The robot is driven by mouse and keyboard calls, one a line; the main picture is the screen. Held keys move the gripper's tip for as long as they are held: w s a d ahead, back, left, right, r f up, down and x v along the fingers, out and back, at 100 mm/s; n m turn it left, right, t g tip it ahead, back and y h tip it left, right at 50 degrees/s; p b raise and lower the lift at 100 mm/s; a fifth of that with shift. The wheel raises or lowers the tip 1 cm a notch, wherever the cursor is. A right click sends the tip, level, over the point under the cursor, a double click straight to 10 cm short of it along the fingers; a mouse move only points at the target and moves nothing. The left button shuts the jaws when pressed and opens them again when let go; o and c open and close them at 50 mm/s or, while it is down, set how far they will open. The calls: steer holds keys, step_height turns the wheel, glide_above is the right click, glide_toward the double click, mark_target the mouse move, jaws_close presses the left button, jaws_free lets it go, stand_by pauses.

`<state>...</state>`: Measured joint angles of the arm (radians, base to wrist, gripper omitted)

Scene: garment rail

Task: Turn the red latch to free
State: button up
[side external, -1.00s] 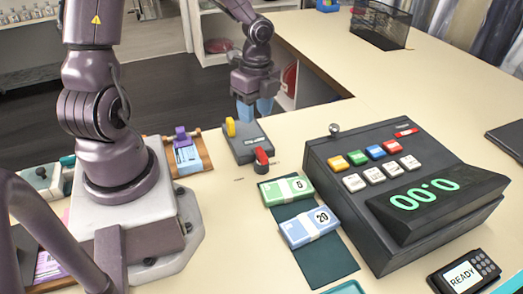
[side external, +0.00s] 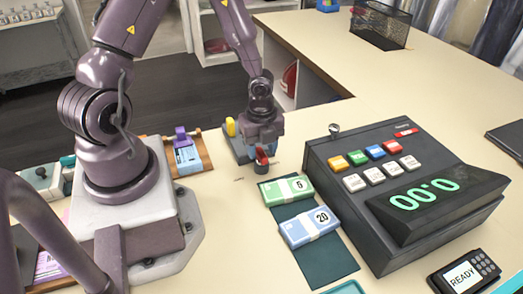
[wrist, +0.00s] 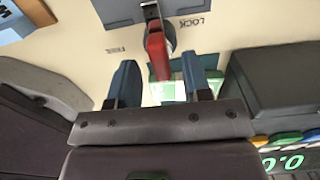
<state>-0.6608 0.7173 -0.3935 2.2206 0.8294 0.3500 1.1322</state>
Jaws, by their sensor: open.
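The red latch (side external: 261,157) sits at the near end of a dark grey block (side external: 236,149). In the wrist view the red latch (wrist: 157,52) points down the picture, between the printed word FREE at its left and LOCK at its upper right. My gripper (side external: 262,150) is just over the latch in the side view. In the wrist view my gripper (wrist: 161,76) is open, with one blue finger on each side of the latch's tip. Gaps show between the latch and both fingers. My gripper hides part of the block in the side view.
A yellow knob (side external: 230,127) stands on the block's far end. Banknote bundles, green (side external: 286,188) and blue (side external: 309,227), lie close by on a dark mat. A cash register (side external: 400,190) stands to the right. A wooden board (side external: 190,154) with a purple clip lies left.

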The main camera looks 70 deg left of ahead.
steer(key=shift+f, duration=0.7)
jaws_close()
